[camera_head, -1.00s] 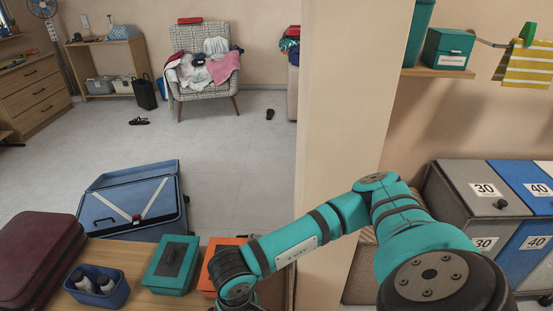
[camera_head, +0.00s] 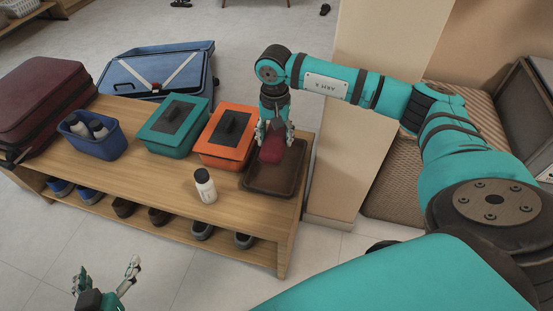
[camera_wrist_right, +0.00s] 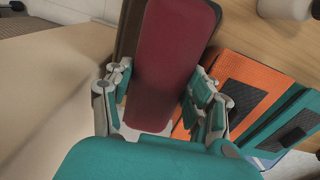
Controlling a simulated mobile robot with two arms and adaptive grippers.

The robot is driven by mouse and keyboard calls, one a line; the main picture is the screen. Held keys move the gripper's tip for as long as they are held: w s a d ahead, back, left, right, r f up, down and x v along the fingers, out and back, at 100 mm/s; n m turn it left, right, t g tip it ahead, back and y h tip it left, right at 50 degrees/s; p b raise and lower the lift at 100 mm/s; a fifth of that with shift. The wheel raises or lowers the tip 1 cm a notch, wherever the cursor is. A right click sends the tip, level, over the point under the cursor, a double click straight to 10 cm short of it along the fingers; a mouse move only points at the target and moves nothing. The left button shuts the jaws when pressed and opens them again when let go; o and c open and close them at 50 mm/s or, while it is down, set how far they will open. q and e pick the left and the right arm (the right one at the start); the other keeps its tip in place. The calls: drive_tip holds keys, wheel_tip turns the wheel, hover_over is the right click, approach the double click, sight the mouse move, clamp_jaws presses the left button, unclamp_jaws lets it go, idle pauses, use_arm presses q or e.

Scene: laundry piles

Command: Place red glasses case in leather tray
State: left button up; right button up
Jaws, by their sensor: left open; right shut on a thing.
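The red glasses case (camera_head: 271,150) is held by my right gripper (camera_head: 273,136) over the brown leather tray (camera_head: 284,181) at the right end of the wooden bench. In the right wrist view the case (camera_wrist_right: 172,55) lies lengthwise between the two fingers of the gripper (camera_wrist_right: 160,105), with the tray (camera_wrist_right: 128,35) behind it. I cannot tell whether the case touches the tray's floor. My left gripper (camera_head: 107,282) is open and empty at the bottom left, in front of the bench and apart from everything.
An orange box (camera_head: 224,151) stands just left of the tray, then a teal box (camera_head: 173,136) and a blue bin (camera_head: 105,144) with bottles. Shoes (camera_head: 160,215) line the shelf below. A pillar (camera_head: 349,165) rises right of the bench.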

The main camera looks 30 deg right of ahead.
sight(281, 181)
drive_tip(key=shift+w+d+f+m+b, duration=0.3)
drive_tip(key=shift+w+f+b, duration=0.1)
drive_tip(key=shift+f, duration=0.2)
wheel_tip(281, 181, down, 6)
drive_tip(key=shift+r+b, duration=0.25)
drive_tip(key=shift+b, duration=0.45)
wheel_tip(281, 181, down, 4)
drive_tip(key=shift+r+b, duration=0.1)
drive_tip(key=shift+b, duration=0.45)
use_arm(q)
wheel_tip(281, 181, up, 14)
drive_tip(key=w+d+t+h, duration=0.1)
drive_tip(key=d+t+h, duration=0.1)
drive_tip(key=t, duration=0.5)
drive_tip(key=shift+w+t, duration=0.2)
drive_tip(key=shift+t, duration=0.2)
drive_tip(key=shift+d+r+h, duration=0.1)
drive_tip(key=shift+r+h, duration=0.2)
use_arm(e)
drive_tip(key=shift+f, duration=0.25)
drive_tip(key=o, duration=1.3)
